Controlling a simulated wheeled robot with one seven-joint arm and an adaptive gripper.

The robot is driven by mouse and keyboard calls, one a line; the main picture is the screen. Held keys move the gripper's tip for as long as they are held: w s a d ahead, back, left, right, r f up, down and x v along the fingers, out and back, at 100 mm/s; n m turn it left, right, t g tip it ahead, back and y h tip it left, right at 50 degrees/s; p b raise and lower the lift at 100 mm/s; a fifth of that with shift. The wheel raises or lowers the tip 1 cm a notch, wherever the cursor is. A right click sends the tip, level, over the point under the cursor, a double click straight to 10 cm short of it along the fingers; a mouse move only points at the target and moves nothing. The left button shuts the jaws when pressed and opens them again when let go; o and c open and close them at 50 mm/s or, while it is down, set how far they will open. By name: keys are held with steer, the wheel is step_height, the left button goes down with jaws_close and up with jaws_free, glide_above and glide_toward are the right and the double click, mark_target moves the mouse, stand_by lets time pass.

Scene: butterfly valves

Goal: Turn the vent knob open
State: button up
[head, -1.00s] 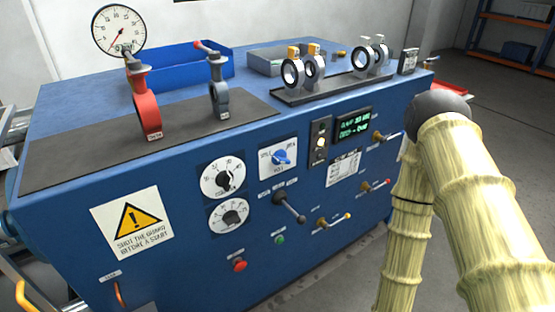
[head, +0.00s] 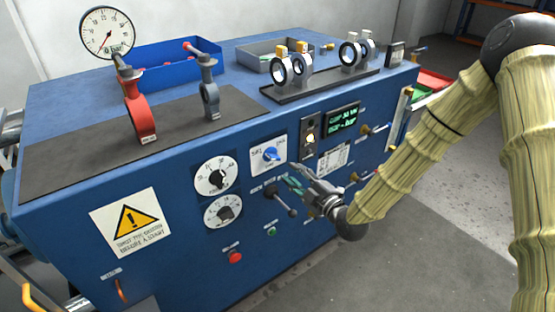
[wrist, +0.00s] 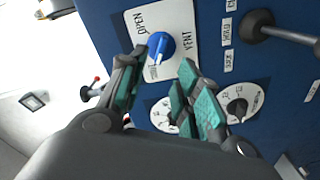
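The vent knob (head: 271,153) is a blue knob with a white pointer line on a white plate on the front of the blue bench. In the wrist view the vent knob (wrist: 160,47) sits just beyond my fingers, its plate marked OPEN and VENT, with the pointer toward the plate's lower edge. My gripper (head: 293,184) is in front of the panel, below and right of the knob in the head view. In the wrist view my gripper (wrist: 158,92) has its teal-padded fingers spread apart with nothing between them. I see no contact with the knob.
A black-knobbed lever (head: 284,200) juts from the panel close to my gripper; it also shows in the wrist view (wrist: 275,32). Two white dials (head: 216,176) lie left of the vent plate. Small valve levers (head: 372,129) stick out at right. Open floor lies in front.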

mark_target(276, 159)
steer(key=p+x, duration=0.2)
steer(key=x, duration=0.7)
steer(key=shift+w, duration=0.1)
jaws_close()
